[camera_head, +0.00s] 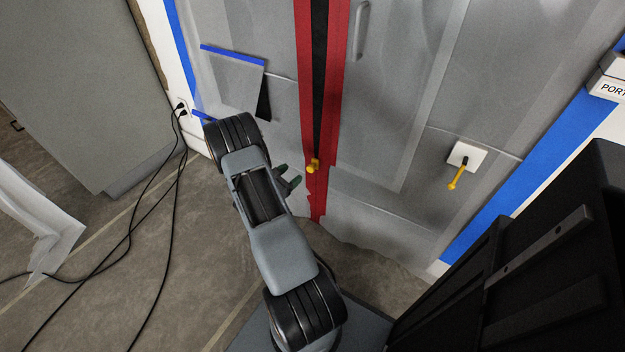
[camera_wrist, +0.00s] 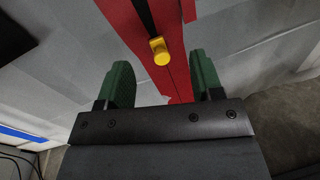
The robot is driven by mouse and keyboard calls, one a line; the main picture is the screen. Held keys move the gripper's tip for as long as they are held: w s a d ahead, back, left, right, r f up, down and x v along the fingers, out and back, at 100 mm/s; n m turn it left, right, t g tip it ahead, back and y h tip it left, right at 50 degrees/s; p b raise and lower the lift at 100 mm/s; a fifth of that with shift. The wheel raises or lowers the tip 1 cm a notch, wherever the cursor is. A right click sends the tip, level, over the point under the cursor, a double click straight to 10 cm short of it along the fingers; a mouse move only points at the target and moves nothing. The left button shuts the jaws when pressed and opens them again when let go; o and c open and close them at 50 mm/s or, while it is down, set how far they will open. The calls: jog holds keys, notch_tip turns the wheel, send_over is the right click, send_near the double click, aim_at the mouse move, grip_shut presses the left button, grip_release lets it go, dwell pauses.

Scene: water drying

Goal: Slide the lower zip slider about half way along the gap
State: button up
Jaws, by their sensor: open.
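The lower zip slider is a small yellow piece (camera_head: 313,166) low on the red zip strip (camera_head: 339,70), at the bottom end of the dark gap (camera_head: 319,60). It also shows in the wrist view (camera_wrist: 159,51), ahead of and between my green fingers. My gripper (camera_head: 290,181) is open and empty, just left of and a little below the slider in the head view. In the wrist view its fingers (camera_wrist: 163,84) stand apart on either side of the red strip. I see no contact with the slider.
Translucent plastic sheeting (camera_head: 385,120) hangs around the strip, edged with blue tape (camera_head: 520,170). A yellow handle on a white plate (camera_head: 458,175) is at right. Black cables (camera_head: 170,200) lie on the floor at left. A dark case-like object (camera_head: 530,270) fills the lower right.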

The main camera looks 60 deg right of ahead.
aim_at(309, 170)
notch_tip(309, 170, down, 9)
jog(key=d+n+t+b, duration=0.2)
jog(key=n+t, duration=0.1)
jog(key=shift+h, duration=0.3)
jog(key=d+b, duration=0.3)
jog(key=d, duration=0.9)
jog(key=shift+d+r, duration=0.1)
jog(key=shift+d, duration=0.45)
jog(key=shift+c, duration=0.4)
